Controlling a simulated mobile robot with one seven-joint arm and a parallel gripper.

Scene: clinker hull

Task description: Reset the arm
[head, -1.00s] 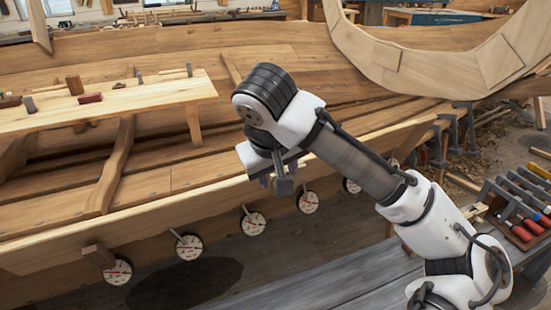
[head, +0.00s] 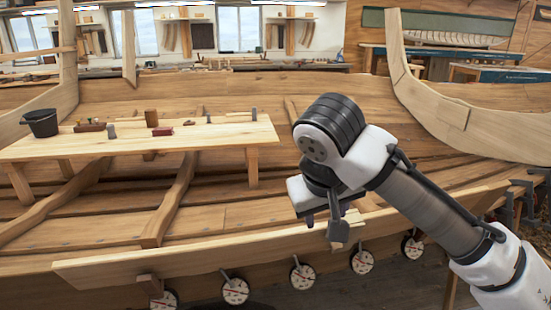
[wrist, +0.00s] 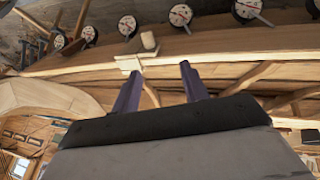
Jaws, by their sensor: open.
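My arm is raised on the right of the head view, in front of the wooden hull (head: 240,240). My gripper (head: 322,218) points downward near the hull's upper plank edge, partly hidden behind my wrist. In the wrist view my gripper (wrist: 160,85) shows two purple fingers spread apart with nothing between them. A small pale block (wrist: 148,41) and a light wooden piece (wrist: 128,63) are at the hull edge beyond the fingertips; I cannot tell how far away.
A plank bench (head: 200,136) inside the hull carries a black bucket (head: 42,122), a wooden mallet-like piece (head: 151,117) and small tools. Several round dials (head: 236,290) line the hull's lower side. A curved frame (head: 440,108) stands at right.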

